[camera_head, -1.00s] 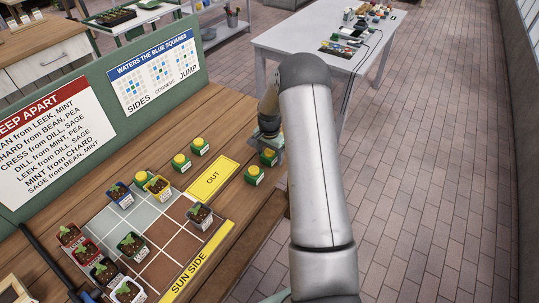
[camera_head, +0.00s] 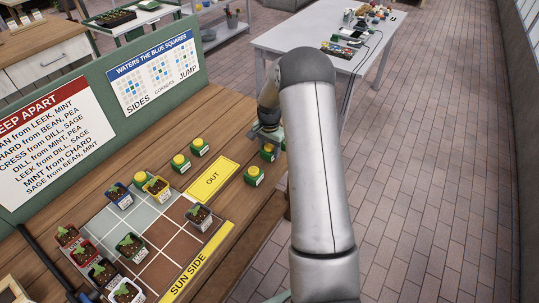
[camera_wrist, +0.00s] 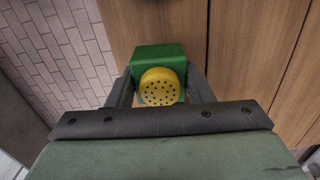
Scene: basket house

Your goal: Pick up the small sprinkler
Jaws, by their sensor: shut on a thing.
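The sprinkler in my grasp is a green block with a round yellow top full of dark holes. In the wrist view the sprinkler (camera_wrist: 160,86) sits between the two dark fingers of my gripper (camera_wrist: 160,92), which is shut on it. In the head view my gripper (camera_head: 268,140) is at the right edge of the wooden table, and the held sprinkler (camera_head: 267,154) shows partly below it. How far it is above the wood is hard to tell. Another green block (camera_head: 254,177) stands just in front of it. Similar yellow-topped sprinklers (camera_head: 199,147) (camera_head: 180,163) stand left of the OUT strip.
A tiled grid (camera_head: 165,233) with potted seedlings (camera_head: 131,246) lies front left, beside the yellow OUT strip (camera_head: 213,180) and SUN SIDE strip (camera_head: 198,262). A green board with signs (camera_head: 154,74) stands behind. A white table (camera_head: 285,42) is at the back.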

